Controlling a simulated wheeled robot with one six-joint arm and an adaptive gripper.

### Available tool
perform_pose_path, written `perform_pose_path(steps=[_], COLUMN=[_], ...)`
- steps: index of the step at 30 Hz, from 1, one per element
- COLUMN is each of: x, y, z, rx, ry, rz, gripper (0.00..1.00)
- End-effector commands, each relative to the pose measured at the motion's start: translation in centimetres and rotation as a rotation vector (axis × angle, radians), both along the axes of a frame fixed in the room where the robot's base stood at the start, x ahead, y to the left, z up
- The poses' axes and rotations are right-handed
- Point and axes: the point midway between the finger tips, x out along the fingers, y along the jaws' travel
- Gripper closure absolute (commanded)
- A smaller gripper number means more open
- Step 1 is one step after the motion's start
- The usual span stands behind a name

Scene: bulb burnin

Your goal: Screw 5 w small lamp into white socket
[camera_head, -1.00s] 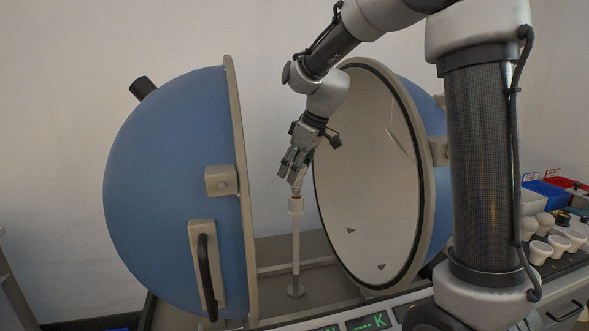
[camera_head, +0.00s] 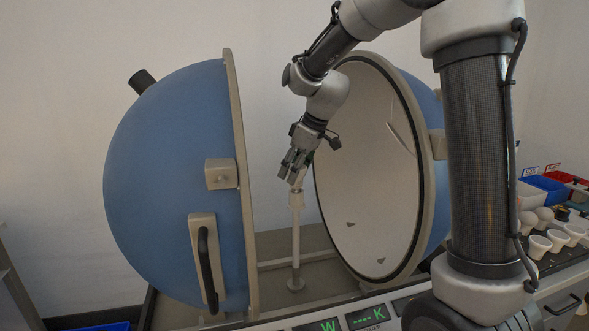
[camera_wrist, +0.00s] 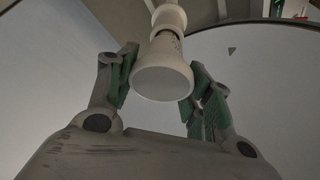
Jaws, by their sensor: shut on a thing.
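The small lamp (camera_wrist: 163,76) is white with a broad round face, which points toward the wrist camera. My gripper (camera_wrist: 165,70) is shut on it between two green-padded fingers. The lamp's narrow end lines up with the white socket (camera_wrist: 168,17), and a thin strip of thread shows between them. How deep the lamp sits in the socket cannot be told. In the head view the white socket (camera_head: 296,200) tops an upright post, and my gripper (camera_head: 292,172) is tilted just above it. The lamp is mostly hidden by the fingers there.
The blue sphere stands open: the left half (camera_head: 170,190) and the right half (camera_head: 365,170) flank the post. Green-lit displays (camera_head: 365,318) are in front. Several white lamps (camera_head: 555,238) and blue and red bins (camera_head: 545,188) are at right.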

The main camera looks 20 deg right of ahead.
Motion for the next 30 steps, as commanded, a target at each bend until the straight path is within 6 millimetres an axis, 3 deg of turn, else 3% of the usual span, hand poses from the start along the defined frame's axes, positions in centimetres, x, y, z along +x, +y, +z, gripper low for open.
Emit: perform_pose_path(steps=[3,4,8,20,30], x=[0.0,0.0,0.0,-0.1,-1.8], y=[0.0,0.0,0.0,-0.1,-2.0], z=[0.0,0.0,0.0,0.5,6.7], rx=[0.000,0.000,0.000,0.000,0.001], ry=[0.000,0.000,0.000,-0.002,-0.005], rz=[0.001,0.001,0.001,0.001,-0.001], gripper=[0.74,0.48,0.24,0.24,0.24])
